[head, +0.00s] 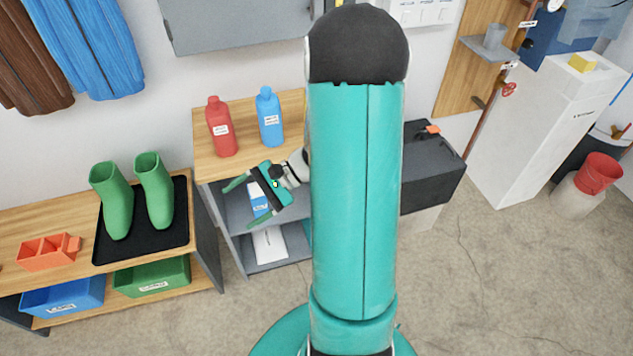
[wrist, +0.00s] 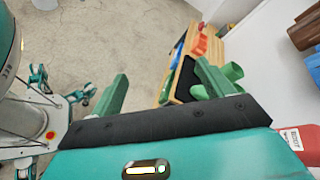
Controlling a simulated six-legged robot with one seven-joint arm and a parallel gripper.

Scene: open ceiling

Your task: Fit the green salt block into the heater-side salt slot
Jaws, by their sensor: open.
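My gripper (head: 240,205) is in front of the wooden shelf unit, left of my arm in the head view. Its green fingers are spread apart with nothing between them. In the wrist view, the gripper (wrist: 163,75) is also open and empty, with the floor and the low bench beyond it. I cannot make out a green salt block in either view. I cannot make out the heater-side salt slot either. My upper arm hides the middle of the head view.
A red bottle (head: 221,128) and a blue bottle (head: 269,117) stand on the shelf unit. Green boots (head: 112,200) stand on a black tray (head: 110,255). A white cabinet (head: 530,135) bears a yellow block (head: 582,62).

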